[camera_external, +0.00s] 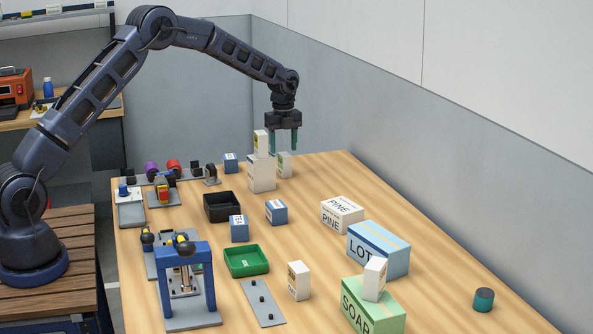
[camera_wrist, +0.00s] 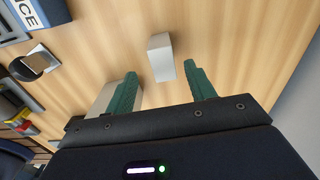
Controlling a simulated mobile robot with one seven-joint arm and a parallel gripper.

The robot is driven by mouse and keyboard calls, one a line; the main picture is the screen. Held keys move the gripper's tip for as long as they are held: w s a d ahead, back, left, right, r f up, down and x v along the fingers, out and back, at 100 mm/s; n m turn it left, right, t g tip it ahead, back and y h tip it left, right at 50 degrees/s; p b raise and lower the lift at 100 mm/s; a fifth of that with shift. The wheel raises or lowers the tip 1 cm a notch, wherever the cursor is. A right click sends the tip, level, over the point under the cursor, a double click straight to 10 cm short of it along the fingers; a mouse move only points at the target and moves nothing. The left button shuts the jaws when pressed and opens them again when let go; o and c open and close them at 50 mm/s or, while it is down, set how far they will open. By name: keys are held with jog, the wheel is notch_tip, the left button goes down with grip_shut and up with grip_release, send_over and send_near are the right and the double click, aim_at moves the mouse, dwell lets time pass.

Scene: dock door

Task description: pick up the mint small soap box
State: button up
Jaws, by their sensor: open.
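A small white box with a faint greenish label (camera_external: 284,165) stands at the far end of the table and looks like the mint small soap box; its print is too small to read. My gripper (camera_external: 283,140) is open and points down just above it, with teal fingers. In the wrist view, a small pale box (camera_wrist: 161,58) shows beyond and between the two open fingertips (camera_wrist: 162,75), apart from both. It seems to be the same box. Nothing is held.
Left of it, a small box with a yellow label (camera_external: 260,142) stands on a larger pale box (camera_external: 262,176), close to the fingers. A larger pale box shows behind the left finger (camera_wrist: 101,98). A green SOAP box (camera_external: 373,312) stands in front; the wall is at right.

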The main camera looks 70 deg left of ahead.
aim_at(285, 154)
jog(key=shift+w+f, duration=0.2)
jog(key=shift+f, duration=2.95)
jog(key=c, duration=1.1)
jog(key=shift+r, duration=0.1)
